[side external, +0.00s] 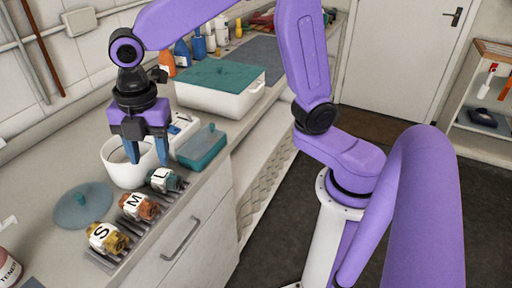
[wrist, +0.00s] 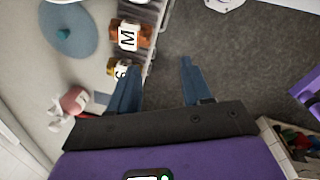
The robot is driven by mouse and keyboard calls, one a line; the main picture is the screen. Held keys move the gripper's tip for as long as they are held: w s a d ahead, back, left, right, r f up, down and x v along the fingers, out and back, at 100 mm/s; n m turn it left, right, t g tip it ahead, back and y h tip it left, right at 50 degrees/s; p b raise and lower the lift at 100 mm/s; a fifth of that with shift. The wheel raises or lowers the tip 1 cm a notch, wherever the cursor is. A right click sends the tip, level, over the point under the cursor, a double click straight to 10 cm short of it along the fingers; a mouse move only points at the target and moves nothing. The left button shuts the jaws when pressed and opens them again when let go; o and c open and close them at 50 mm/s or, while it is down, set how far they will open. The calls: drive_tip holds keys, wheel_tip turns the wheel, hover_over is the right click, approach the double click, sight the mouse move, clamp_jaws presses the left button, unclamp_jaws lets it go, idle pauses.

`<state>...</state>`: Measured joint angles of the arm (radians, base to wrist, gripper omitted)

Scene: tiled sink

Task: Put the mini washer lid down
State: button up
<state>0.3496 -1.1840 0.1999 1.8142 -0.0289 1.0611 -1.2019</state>
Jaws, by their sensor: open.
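A round blue-grey lid with a small knob (side external: 83,205) lies flat on the counter at the left in the side view. It also shows at the upper left of the wrist view (wrist: 72,22). A white round tub (side external: 122,172), apparently the mini washer's, stands uncovered beside a white panel part (side external: 184,128). My gripper (side external: 147,161) points down with its blue fingers apart and nothing between them. In the side view it overlaps the tub, whose far side is partly hidden. In the wrist view the fingers (wrist: 157,62) frame dark floor beside the counter edge.
Bottles lettered S (side external: 104,237), M (side external: 138,206) and L (side external: 163,180) lie on racks along the front edge. A small teal-lidded box (side external: 202,146) and a large white box with teal lid (side external: 216,98) stand behind. A pink bottle (side external: 8,268) is at lower left.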

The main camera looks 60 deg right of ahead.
drive_tip(key=s+d+f+m, duration=0.2)
drive_tip(key=s+d+m, duration=0.3)
drive_tip(key=s+d, duration=0.3)
drive_tip(key=s+d+f+m, duration=0.2)
drive_tip(key=s+d+m, duration=0.3)
drive_tip(key=s, duration=0.7)
drive_tip(key=d, duration=0.2)
drive_tip(key=shift+d+m+g, duration=0.3)
drive_tip(key=shift+d+m, duration=0.1)
